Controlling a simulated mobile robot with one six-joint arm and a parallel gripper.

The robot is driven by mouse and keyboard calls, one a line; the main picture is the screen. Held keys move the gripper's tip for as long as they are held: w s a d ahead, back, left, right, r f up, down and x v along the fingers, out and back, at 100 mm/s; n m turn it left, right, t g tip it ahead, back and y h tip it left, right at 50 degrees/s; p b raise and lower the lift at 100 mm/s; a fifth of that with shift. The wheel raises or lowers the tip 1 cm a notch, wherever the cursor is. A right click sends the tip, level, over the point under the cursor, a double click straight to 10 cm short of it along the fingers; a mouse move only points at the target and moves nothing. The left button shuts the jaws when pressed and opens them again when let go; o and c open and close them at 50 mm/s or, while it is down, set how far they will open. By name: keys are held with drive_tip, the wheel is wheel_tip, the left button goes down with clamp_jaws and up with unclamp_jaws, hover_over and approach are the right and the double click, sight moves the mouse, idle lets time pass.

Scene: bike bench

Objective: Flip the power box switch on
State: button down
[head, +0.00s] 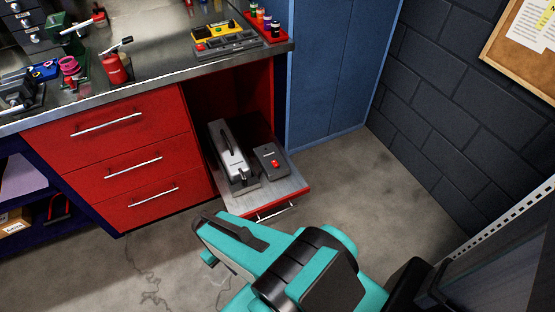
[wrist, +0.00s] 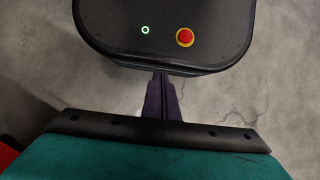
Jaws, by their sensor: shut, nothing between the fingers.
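A small dark box (head: 271,161) with a red switch or button (head: 275,163) sits on the pulled-out tray of the red bench; it looks like the power box. The switch's position is too small to tell. My gripper (wrist: 163,92) shows in the wrist view with its dark fingers together and empty, over my own base and the floor. In the head view my teal arm is in front of the tray, below and apart from the box; the fingertips cannot be made out there.
A silver machine (head: 233,153) stands on the tray (head: 292,184), left of the dark box. Red drawers (head: 120,160) are at left, a blue cabinet (head: 330,80) behind at right. The benchtop holds a yellow device (head: 220,36) and a red oil can (head: 116,68). Floor at right is clear.

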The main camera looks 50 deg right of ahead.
drive_tip(key=w+d+r+n+t+b, duration=0.15)
drive_tip(key=w+d+r, duration=0.35)
drive_tip(key=w+r, duration=0.5)
drive_tip(key=w+d+r+n+t, duration=0.25)
drive_tip(key=w+d+r, duration=0.35)
drive_tip(key=w, duration=0.7)
drive_tip(key=d+r+n, duration=0.1)
drive_tip(key=d+r, duration=0.1)
drive_tip(key=d, duration=0.3)
drive_tip(key=d+r+n+y, duration=0.1)
drive_tip(key=d+r, duration=0.1)
drive_tip(key=d, duration=0.3)
drive_tip(key=s+d+r+n+y, duration=0.1)
drive_tip(key=d+r, duration=0.2)
drive_tip(key=d, duration=0.2)
drive_tip(key=shift+d+n+t, duration=0.35)
drive_tip(key=shift+n+t, duration=0.05)
drive_tip(key=s+d+r+n, duration=0.3)
drive_tip(key=s+d, duration=0.1)
drive_tip(key=d, duration=0.4)
drive_tip(key=s+d+r+n+t+y, duration=0.1)
drive_tip(key=s+d+r, duration=0.3)
drive_tip(key=d, duration=0.4)
drive_tip(key=shift+s+n, duration=0.15)
drive_tip(key=shift+n, duration=0.75)
drive_tip(key=shift+d, duration=0.1)
